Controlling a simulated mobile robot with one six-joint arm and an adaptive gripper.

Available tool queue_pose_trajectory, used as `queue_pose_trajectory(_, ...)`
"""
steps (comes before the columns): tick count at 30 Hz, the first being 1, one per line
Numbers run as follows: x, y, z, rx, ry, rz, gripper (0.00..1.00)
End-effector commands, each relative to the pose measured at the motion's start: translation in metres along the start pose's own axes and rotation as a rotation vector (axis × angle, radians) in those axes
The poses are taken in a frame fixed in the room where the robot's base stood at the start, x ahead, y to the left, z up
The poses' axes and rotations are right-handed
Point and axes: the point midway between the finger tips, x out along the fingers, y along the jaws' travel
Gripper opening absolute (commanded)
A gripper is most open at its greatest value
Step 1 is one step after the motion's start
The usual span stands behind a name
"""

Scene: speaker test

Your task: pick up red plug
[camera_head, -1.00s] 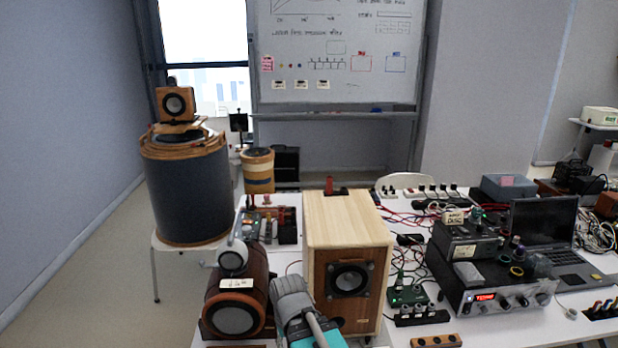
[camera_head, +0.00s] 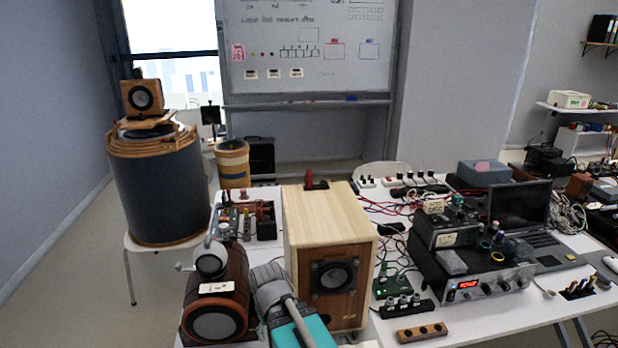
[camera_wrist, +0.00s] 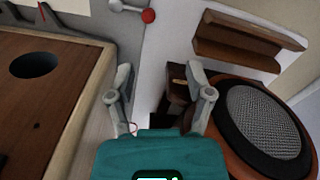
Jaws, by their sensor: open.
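A small upright red piece (camera_head: 309,178), possibly the red plug, shows at the back top edge of the pale wooden speaker box (camera_head: 330,215) in the head view. It has a dark base. In the wrist view my gripper (camera_wrist: 160,95) is open and empty, its two grey fingers well apart. It is between a wooden box with a round hole (camera_wrist: 60,85) on the left and a round brown speaker (camera_wrist: 262,125) on the right. A red ball (camera_wrist: 148,16) on a grey stem lies beyond the fingers. I cannot tell whether the red plug shows there.
A brown round speaker (camera_head: 215,290) stands left of the wooden box. Black devices (camera_head: 470,270), a laptop (camera_head: 520,215) and cables crowd the right of the white table. A large dark drum (camera_head: 160,195) stands on a stool at the left. A whiteboard (camera_head: 310,50) is behind.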

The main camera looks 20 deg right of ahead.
Motion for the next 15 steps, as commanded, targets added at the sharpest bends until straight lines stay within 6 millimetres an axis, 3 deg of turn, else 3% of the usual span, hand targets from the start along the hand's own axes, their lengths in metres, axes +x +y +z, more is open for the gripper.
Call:
queue_pose_trajectory(8,-0.030,0.000,-0.002,0.000,0.004,0.000,0.68)
queue_pose_trajectory(15,-0.077,0.000,-0.005,0.000,0.012,0.000,0.68)
